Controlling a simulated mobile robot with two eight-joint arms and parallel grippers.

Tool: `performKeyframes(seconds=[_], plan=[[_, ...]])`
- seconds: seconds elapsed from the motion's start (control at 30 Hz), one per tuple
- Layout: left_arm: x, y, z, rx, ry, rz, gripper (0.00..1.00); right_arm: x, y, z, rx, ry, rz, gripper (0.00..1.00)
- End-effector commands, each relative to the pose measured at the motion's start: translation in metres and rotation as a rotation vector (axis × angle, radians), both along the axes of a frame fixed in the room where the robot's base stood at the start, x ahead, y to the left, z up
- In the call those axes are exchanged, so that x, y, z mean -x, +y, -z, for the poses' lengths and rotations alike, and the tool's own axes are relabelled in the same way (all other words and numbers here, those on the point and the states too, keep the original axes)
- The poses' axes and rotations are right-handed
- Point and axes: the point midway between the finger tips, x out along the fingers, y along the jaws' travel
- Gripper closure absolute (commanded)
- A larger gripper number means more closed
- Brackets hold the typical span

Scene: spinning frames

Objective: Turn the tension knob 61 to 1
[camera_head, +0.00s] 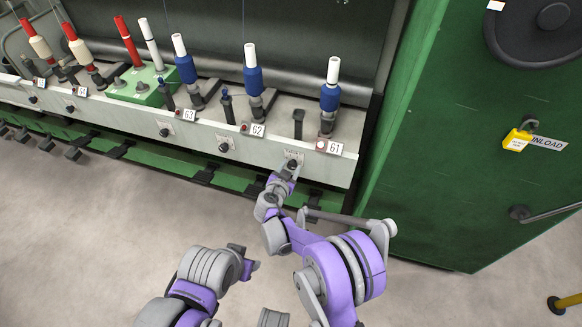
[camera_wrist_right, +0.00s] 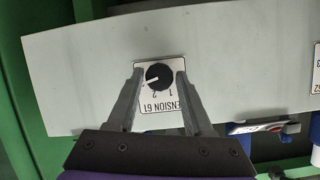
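The tension knob 61 (camera_wrist_right: 159,76) is a round black knob with a white pointer mark on a white plate (camera_wrist_right: 146,107) reading TENSION 61, upside down in the right wrist view. In the head view the right gripper (camera_head: 289,169) is at the machine's front rail, partly covering the plate. My left arm is folded low in the head view; its gripper (camera_head: 246,258) shows unclearly.
The pale rail (camera_head: 255,150) carries label 61 (camera_head: 329,147) and a reddish button (camera_head: 321,145). Blue bobbins (camera_head: 330,98) stand above. A green cabinet (camera_head: 450,150) with a yellow padlock (camera_head: 516,140) is at the right. Floor in front is clear.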

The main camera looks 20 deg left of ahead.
Motion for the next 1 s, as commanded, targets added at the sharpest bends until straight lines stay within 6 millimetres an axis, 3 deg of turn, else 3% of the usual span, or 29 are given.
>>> performKeyframes(seconds=[0.03,0.27,0.67,1.0], plan=[[0.0,0.0,0.0,0.0,0.0,0.0,0.5,-0.0001,-0.0002,0.0001,0.0,0.0,0.0,0.6],[-0.0001,0.0,0.0,0.0,0.0,0.0,0.5,-0.0001,-0.0004,0.0002,0.0,0.0,0.001,1.0],[-0.0001,0.0,-0.0002,0.0,0.0,0.0,0.5,-0.0004,0.0,0.0001,0.047,0.001,0.001,1.0],[-0.0001,0.0,0.0006,0.0,0.0,0.0,0.5,-0.0006,0.0022,0.0007,0.281,0.009,0.001,1.0]])
